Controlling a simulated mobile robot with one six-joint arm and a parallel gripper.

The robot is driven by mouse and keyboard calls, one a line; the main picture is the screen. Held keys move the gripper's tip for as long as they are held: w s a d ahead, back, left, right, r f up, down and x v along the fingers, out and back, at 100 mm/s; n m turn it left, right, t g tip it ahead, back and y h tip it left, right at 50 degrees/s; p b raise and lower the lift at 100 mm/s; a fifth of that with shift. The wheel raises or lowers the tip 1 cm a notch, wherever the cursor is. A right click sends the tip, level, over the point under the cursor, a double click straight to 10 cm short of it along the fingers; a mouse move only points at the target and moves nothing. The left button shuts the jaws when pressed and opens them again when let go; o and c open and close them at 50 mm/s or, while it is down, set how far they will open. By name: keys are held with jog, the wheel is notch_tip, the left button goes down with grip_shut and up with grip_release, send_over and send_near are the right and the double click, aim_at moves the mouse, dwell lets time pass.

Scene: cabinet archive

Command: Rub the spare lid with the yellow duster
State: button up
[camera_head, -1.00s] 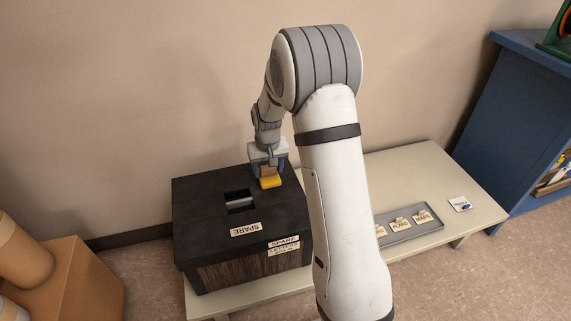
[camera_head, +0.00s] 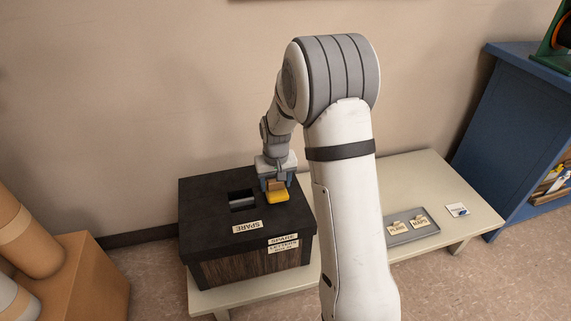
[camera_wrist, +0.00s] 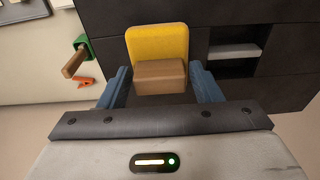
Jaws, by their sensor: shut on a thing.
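The yellow duster (camera_head: 278,197) has a yellow pad and a brown block handle. My gripper (camera_head: 274,184) is shut on the handle, with blue fingers either side of it in the wrist view (camera_wrist: 160,85). The duster's yellow pad (camera_wrist: 157,42) projects past the handle there. It is over the right part of the spare lid (camera_head: 216,193), the black top of a box with a "SPARE" label. The pad looks low at the lid, but I cannot tell whether it touches. The pad's underside is hidden.
A dark slot (camera_head: 242,200) opens in the lid left of the duster. The pale bench (camera_head: 415,175) carries a grey tray (camera_head: 408,232) with labelled cards, partly behind my arm. A blue cabinet (camera_head: 505,120) stands right, cardboard boxes left. The wrist view shows a green-and-brown object (camera_wrist: 78,56).

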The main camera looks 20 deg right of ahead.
jog(key=shift+s+r, duration=0.1)
jog(key=shift+r, duration=0.75)
jog(key=shift+r+p, duration=1.95)
jog(key=shift+r, duration=0.4)
